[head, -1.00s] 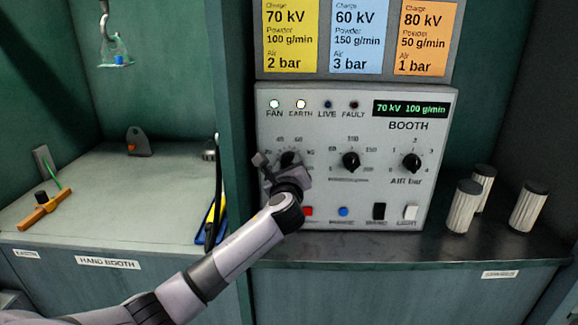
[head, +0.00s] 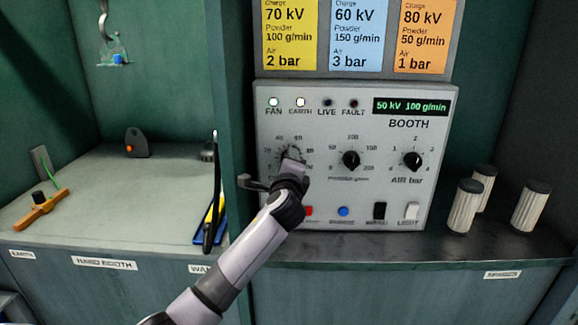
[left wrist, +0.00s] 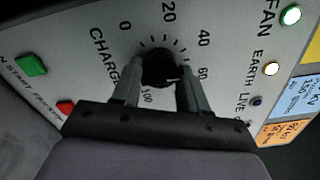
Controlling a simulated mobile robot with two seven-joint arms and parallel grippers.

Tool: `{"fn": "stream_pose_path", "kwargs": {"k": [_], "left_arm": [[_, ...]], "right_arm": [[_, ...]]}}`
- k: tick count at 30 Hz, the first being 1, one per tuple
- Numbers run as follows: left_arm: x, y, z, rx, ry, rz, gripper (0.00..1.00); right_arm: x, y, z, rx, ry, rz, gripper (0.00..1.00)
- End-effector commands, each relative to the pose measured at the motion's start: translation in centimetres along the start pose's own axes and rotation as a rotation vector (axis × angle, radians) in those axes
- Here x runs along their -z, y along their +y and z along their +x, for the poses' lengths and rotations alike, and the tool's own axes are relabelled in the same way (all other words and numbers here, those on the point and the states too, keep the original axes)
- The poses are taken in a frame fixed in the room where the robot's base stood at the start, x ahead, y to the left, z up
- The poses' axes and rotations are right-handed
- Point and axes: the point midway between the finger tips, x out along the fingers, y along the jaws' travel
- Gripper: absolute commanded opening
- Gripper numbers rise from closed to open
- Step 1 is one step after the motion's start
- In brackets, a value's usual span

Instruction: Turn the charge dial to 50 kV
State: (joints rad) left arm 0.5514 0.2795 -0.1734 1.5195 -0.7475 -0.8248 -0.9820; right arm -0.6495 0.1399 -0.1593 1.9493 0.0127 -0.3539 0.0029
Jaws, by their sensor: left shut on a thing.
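The black charge dial (left wrist: 160,66) sits between my left gripper's two fingers in the left wrist view, with its scale of numbers around it. In the head view the dial (head: 291,152) is mostly hidden behind my left gripper (head: 288,163), at the left of the booth panel (head: 325,105). My left gripper is shut on the dial, and its hand is rolled to one side. The green display (head: 411,106) reads 50 kV 100 g/min. My right gripper is in neither view.
The powder dial (head: 351,160) and the air dial (head: 413,161) are to the right on the same panel. Buttons and switches, including a blue button (head: 343,211), line its bottom. White ribbed cylinders (head: 465,207) stand on the right shelf.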

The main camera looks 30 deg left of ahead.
Motion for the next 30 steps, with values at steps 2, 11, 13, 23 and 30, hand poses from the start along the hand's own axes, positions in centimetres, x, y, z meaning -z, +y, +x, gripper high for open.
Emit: {"fn": "stream_pose_path", "kwargs": {"k": [2,11,13,23,30], "left_arm": [[0.15,0.20,-0.05,-0.004,0.002,-0.018,0.13],[0.14,0.19,-0.05,-0.005,0.002,-0.040,0.13],[0.14,0.19,-0.05,-0.005,0.002,-0.040,0.13],[0.12,0.14,-0.04,-0.004,0.002,-0.039,0.69],[0.06,0.05,-0.10,-0.001,0.001,-0.039,0.69]], "right_arm": [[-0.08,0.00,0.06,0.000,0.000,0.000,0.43],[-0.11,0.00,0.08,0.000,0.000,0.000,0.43],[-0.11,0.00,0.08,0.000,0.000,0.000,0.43],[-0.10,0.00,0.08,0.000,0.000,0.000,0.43],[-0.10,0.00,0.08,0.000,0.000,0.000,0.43]]}}
